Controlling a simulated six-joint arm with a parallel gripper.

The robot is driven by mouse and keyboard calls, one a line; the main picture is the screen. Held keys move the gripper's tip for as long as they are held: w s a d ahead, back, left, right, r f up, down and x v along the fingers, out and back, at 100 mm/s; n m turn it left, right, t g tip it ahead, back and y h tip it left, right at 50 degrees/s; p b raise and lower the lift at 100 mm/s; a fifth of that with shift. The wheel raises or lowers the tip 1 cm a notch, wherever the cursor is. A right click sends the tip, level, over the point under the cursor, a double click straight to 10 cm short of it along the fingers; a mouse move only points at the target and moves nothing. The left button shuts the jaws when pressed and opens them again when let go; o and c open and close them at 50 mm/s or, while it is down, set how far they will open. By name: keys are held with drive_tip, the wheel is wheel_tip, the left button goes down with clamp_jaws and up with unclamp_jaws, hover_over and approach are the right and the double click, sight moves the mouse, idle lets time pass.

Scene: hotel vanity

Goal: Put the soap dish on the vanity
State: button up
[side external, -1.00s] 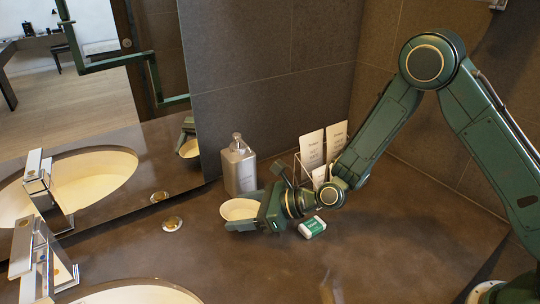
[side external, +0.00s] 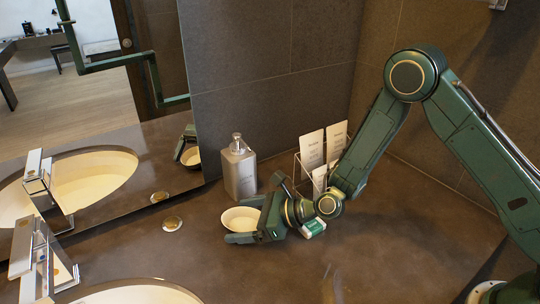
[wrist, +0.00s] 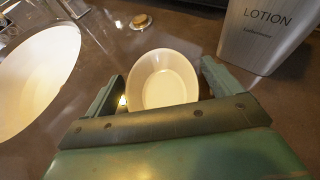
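The soap dish (side external: 241,218) is a cream oval bowl, upright on the dark vanity top (side external: 190,255) in front of the lotion bottle. In the wrist view, the dish (wrist: 163,80) lies between the two green fingers, with a narrow gap visible on each side. My gripper (side external: 247,220) is open around the dish, low over the counter, one finger on its near side and one on its far side. The dish's end nearest the palm is partly hidden.
A grey lotion bottle (side external: 239,168) stands close behind the dish. A wire rack with cards (side external: 311,150) and a green-white box (side external: 313,227) are near my wrist. A sink (side external: 135,292) and faucet (side external: 38,262) lie at left. The front counter is clear.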

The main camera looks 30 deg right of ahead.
drive_tip(key=shift+r, duration=0.2)
drive_tip(key=shift+v, duration=6)
drive_tip(key=shift+s+a+r+n, duration=0.15)
drive_tip(key=shift+r+n, duration=0.4)
drive_tip(key=shift+n, duration=0.15)
drive_tip(key=s+d+r+n+g+h, duration=0.2)
drive_tip(key=s+d+r+n+h, duration=0.2)
drive_tip(key=s+d+r+n, duration=0.4)
drive_tip(key=s+d+r+n+g+h, duration=0.2)
drive_tip(key=s+d+r+n+h, duration=0.3)
drive_tip(key=s+d+r+n, duration=0.4)
drive_tip(key=s+d+n, duration=0.1)
drive_tip(key=s+n, duration=0.5)
drive_tip(key=n, duration=0.2)
drive_tip(key=shift+s+r+n+h, duration=0.2)
drive_tip(key=shift+r+n+h, duration=0.1)
drive_tip(key=shift+c, duration=0.4)
